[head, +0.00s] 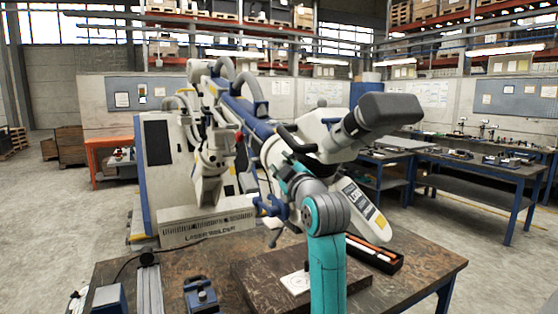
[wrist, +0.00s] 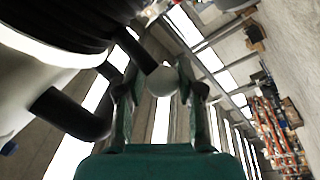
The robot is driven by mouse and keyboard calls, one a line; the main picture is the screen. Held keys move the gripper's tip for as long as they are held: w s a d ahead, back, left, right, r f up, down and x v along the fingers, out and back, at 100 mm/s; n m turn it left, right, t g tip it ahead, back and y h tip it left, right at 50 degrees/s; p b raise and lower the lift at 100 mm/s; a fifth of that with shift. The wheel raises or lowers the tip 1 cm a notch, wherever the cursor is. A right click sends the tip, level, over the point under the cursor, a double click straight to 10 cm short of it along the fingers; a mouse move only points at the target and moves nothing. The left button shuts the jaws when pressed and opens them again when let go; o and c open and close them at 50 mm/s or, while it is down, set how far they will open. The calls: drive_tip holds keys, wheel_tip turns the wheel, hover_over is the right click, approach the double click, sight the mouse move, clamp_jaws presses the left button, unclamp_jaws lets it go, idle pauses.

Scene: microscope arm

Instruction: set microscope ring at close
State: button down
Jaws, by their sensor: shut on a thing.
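The microscope (head: 335,138) is a white head with a dark grey eyepiece block, carried on a white and blue arm above the workbench. In the wrist view its dark ribbed ring (wrist: 75,18) is at the upper left, above a white housing. A short dark rod with a pale grey ball knob (wrist: 163,81) reaches between my fingers. My gripper (wrist: 160,90) is shut on this knob, one teal finger on each side. In the head view my arm hides most of the gripper and the grip. The ring's setting marks cannot be read.
A curved black handle (wrist: 75,115) sits close to the left of my gripper. The workbench (head: 420,262) below holds a dark board (head: 258,278), a tray of orange and white sticks (head: 372,252) and a blue clamp (head: 200,295). A white laser welder (head: 205,225) stands behind.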

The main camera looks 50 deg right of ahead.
drive_tip(key=shift+s+a+f+n+t+y, duration=0.1)
drive_tip(key=shift+s+f+n+t+y, duration=0.2)
drive_tip(key=shift+s+n+t+y, duration=0.35)
drive_tip(key=shift+s+f+n+t+y, duration=0.25)
drive_tip(key=shift+s+n+y, duration=0.1)
drive_tip(key=shift+n+y, duration=0.6)
drive_tip(key=shift+s, duration=0.1)
drive_tip(key=c, duration=0.7)
unclamp_jaws()
drive_tip(key=v, duration=1.2)
drive_tip(key=shift+r, duration=0.1)
